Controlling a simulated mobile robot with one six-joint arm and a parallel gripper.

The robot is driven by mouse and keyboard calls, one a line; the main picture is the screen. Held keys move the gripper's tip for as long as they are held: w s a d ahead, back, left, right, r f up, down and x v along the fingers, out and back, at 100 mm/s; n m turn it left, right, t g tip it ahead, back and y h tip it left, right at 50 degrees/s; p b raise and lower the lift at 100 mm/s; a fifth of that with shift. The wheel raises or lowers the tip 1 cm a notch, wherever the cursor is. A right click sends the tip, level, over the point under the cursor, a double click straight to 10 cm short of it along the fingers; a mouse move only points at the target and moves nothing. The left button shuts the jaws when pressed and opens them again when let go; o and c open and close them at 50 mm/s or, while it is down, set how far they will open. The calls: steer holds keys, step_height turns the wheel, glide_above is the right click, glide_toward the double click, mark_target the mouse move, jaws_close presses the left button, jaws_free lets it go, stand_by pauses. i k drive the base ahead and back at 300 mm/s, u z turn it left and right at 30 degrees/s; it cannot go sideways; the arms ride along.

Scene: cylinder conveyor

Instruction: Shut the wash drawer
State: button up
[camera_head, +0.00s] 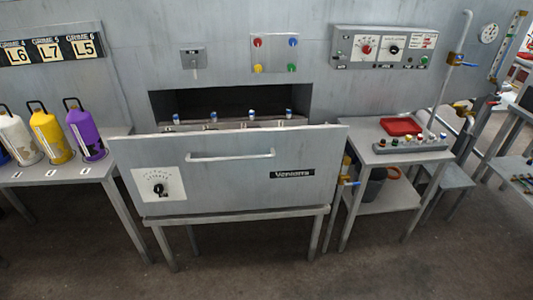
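The wash drawer (230,172) is a grey metal box front in the middle of the head view, with a horizontal bar handle (230,156), a dial at its left and a dark label at its right. It stands pulled out from the dark opening (215,104) in the grey wall. Several small blue-and-white topped items (251,115) show in a row behind its front panel. My gripper is not in view.
Left, a side table (60,175) holds white, yellow and purple canisters (88,134). Right, a table (390,155) holds a red tray (401,126) and a row of knobs. Control panels (381,47) are on the wall. The floor in front (290,280) is clear.

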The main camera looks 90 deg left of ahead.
mark_target(284, 162)
steer(key=u, duration=1.15)
steer(key=k, duration=0.15)
steer(key=u, duration=2.1)
steer(key=i, duration=0.6)
steer(key=u, duration=0.4)
steer(key=k, duration=0.6)
steer(key=z, duration=0.25)
